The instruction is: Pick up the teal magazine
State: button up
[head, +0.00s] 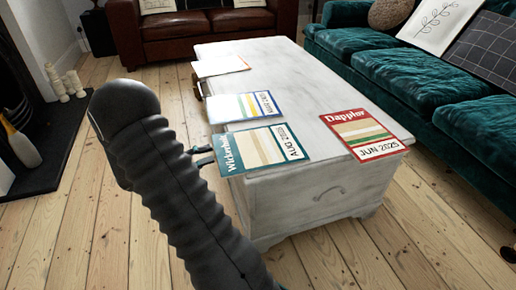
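The teal magazine (264,147), marked "AUG 2025", lies flat on the near left corner of the white chest (330,187). Its left edge reaches the chest's left edge and seems to jut slightly past it. My gripper (205,156) is just left of that edge, mostly hidden behind my dark ribbed arm. Two dark fingertips show, with a gap between them and nothing visible in it. I cannot tell whether they touch the magazine.
A red magazine (366,135) lies right of the teal one. A blue magazine (243,107) and a pale one (220,66) lie farther back. A teal sofa (424,85) stands right, a brown sofa (208,27) behind. Bare floorboards are free in front.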

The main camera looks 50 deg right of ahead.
aim_at(221, 150)
jog(key=shift+b+x, duration=0.5)
jog(key=shift+x, duration=2.2)
jog(key=shift+f, duration=0.1)
grip_shut()
